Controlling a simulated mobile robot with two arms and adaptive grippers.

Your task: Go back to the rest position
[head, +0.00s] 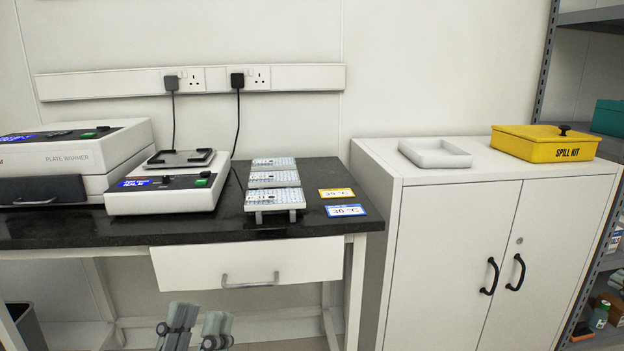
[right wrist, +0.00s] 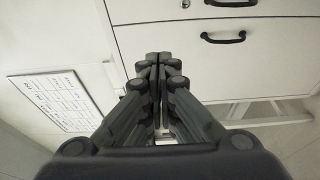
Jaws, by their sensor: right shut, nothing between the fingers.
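My right gripper (right wrist: 157,60) shows in the right wrist view. Its dark fingers are pressed together with nothing between them. Behind the fingertips is a white cabinet front with black handles. I cannot make out the right gripper in the head view.
The black bench (head: 280,230) carries a plate warmer (head: 75,155), a second device (head: 165,195), several white plates (head: 274,180) and two temperature cards (head: 345,210). A white cabinet (head: 450,250) on the right holds a shallow tray (head: 435,153) and a yellow spill kit (head: 545,145).

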